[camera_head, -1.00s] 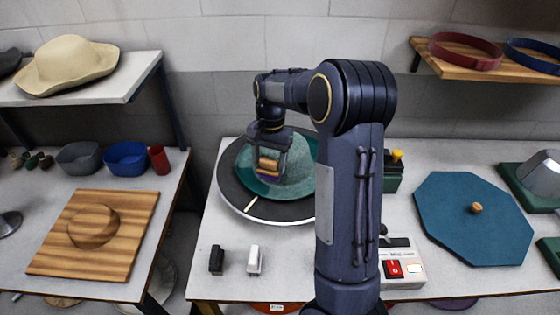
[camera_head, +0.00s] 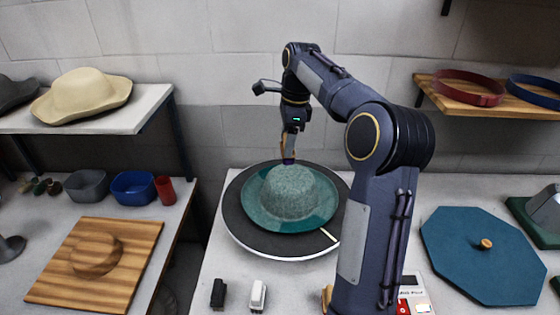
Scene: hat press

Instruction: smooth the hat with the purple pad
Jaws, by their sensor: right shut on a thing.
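The teal felt hat (camera_head: 290,192), with a rounded crown and a wide flat brim, sits on the dark round turntable (camera_head: 236,222) on the middle table. My right gripper (camera_head: 289,148) is at the far side of the hat, seen nearly edge-on. It is shut on the pad, whose purple face (camera_head: 289,160) shows as a small patch just behind the top of the crown. I cannot tell whether the pad touches the hat. My left gripper is out of view.
A black block (camera_head: 218,293) and a white block (camera_head: 258,295) stand at the table's front. A blue octagonal board (camera_head: 470,262) with a wooden knob lies at right. My right arm partly hides a control box (camera_head: 414,290). A wooden board (camera_head: 60,275) lies on the left table.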

